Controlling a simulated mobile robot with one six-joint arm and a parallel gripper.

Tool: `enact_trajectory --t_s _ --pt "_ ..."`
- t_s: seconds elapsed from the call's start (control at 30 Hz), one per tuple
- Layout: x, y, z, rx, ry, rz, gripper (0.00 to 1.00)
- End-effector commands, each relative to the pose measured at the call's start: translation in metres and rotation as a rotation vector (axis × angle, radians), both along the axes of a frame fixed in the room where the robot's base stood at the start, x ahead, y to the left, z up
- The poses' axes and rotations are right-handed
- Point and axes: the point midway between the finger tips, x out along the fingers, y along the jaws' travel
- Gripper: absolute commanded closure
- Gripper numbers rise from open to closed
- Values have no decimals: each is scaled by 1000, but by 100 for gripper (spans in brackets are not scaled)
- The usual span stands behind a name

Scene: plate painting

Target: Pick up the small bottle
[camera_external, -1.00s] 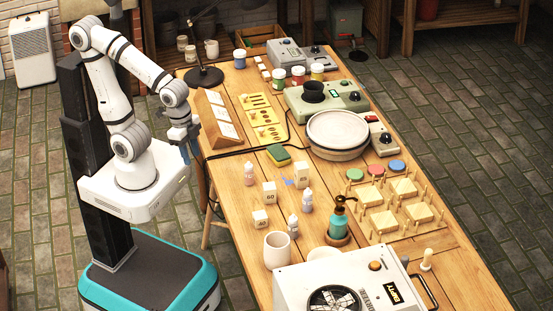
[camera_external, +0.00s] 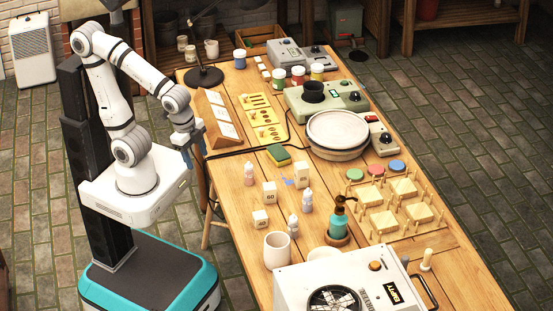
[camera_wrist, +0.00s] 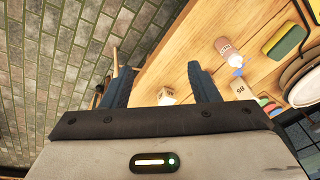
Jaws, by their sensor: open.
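Small white bottles stand upright on the wooden table in the external view: one with a pinkish label (camera_external: 249,175) nearest my arm, one farther right (camera_external: 307,202), and one in front of that (camera_external: 293,227). My gripper (camera_external: 193,153) hangs beside the table's left edge, apart from all of them. A small white bottle-like thing with a reddish-brown label (camera_wrist: 225,47) shows beyond the right finger. I cannot tell which bottle it is.
Numbered blocks (camera_external: 270,193) stand among the bottles. A sponge (camera_external: 278,155), a pump bottle (camera_external: 338,222), a white cup (camera_external: 278,251) and a round wheel (camera_external: 337,133) are also on the table (camera_external: 225,182). A tilted wooden rack (camera_external: 218,122) stands near my gripper.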

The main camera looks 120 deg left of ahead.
Motion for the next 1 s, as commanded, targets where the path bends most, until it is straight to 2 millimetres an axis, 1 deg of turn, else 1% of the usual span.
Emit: enact_trajectory --t_s 0.03,0.07,0.1,0.17,0.2,0.3,0.4,0.5,0.6,0.73,0.77,0.83,0.9,1.0 --pt "3 13 -23 68 3 -70 45" --pt "6 21 -31 119 5 -123 45" --pt "9 35 -42 194 13 -202 45" --pt "16 55 -56 316 34 -332 45" --pt "20 69 -64 399 54 -420 45" --pt "33 99 -79 601 119 -640 45" --pt "46 124 -89 787 207 -845 45" --pt "58 143 -95 944 303 -1021 45" --pt "69 156 -99 1076 401 -1174 45" --pt "83 169 -104 1225 536 -1346 45" --pt "86 166 -108 1258 562 -1397 45" --pt "91 153 -118 1332 619 -1519 45" --pt "89 143 -121 1358 659 -1568 45" --pt "85 133 -129 1386 701 -1607 45"
